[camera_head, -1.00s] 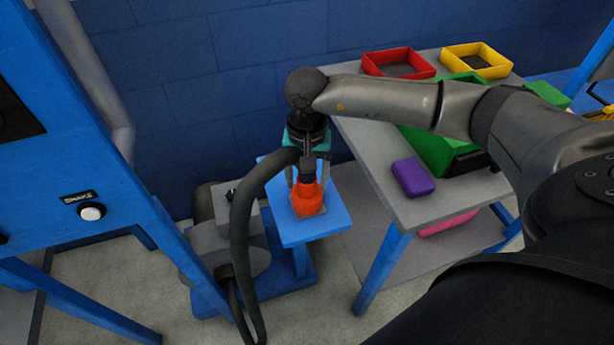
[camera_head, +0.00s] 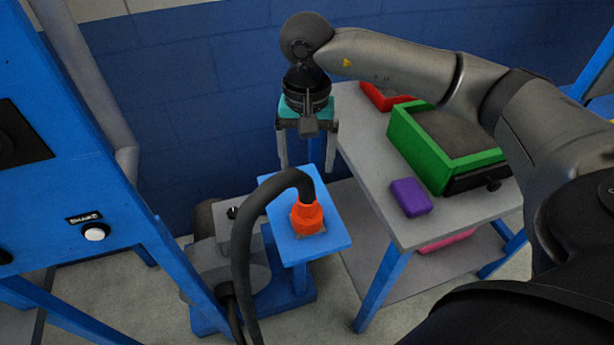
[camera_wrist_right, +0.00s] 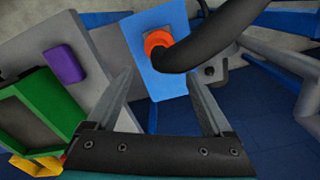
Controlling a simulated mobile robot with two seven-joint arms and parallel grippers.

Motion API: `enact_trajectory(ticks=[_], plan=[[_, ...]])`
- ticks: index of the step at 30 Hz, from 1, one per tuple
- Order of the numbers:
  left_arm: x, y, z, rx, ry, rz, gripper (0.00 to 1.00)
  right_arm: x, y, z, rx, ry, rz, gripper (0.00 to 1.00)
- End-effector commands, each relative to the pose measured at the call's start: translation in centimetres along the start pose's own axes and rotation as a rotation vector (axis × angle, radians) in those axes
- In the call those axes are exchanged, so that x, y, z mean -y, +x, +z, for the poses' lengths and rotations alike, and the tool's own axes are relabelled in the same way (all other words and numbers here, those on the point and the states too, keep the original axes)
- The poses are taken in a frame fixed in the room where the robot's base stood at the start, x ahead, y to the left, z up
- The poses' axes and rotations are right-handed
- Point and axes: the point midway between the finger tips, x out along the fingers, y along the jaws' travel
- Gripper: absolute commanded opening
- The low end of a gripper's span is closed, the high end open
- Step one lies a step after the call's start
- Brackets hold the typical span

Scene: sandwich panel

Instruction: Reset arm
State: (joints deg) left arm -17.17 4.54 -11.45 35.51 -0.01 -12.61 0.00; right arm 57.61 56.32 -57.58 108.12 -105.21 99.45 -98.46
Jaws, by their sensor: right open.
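My right gripper (camera_head: 306,162) is open and empty. It hangs fingers down above and behind the orange connector (camera_head: 307,216), apart from it. The connector sits on the small blue stand (camera_head: 335,236), with a thick black hose (camera_head: 243,225) curving out of its top. In the right wrist view, the open fingers (camera_wrist_right: 160,112) frame the hose, and the orange connector (camera_wrist_right: 157,42) lies beyond them on the blue plate (camera_wrist_right: 142,65). My right arm reaches in from the right across the head view. My left gripper is not in view.
A grey table (camera_head: 365,150) to the right holds a green tray (camera_head: 440,180), a purple block (camera_head: 411,197) and a red tray (camera_head: 378,97). A blue panel (camera_head: 60,130) with a white button (camera_head: 95,234) stands at the left. A blue wall (camera_head: 190,110) is behind.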

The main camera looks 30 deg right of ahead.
Motion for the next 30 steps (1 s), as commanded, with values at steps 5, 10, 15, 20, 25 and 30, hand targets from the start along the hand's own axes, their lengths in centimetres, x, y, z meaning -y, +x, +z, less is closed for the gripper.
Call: enact_trajectory(ticks=[5,10,15,20,25,30], plan=[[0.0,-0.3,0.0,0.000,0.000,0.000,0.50,0.0,-2.6,0.0,-0.002,-0.001,-0.001,0.85],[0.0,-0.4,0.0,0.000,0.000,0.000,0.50,0.0,-3.4,0.0,0.000,-0.001,0.001,0.85],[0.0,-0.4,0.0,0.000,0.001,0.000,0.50,0.2,-3.4,0.2,0.007,-0.001,-0.008,0.85],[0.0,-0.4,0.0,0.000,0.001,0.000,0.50,3.8,-2.2,3.3,0.105,0.011,-0.142,0.85],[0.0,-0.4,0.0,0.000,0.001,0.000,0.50,11.1,-2.5,10.9,0.394,0.106,-0.435,0.85],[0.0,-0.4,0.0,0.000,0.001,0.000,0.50,16.8,-6.6,17.6,0.777,0.302,-0.694,0.85]])
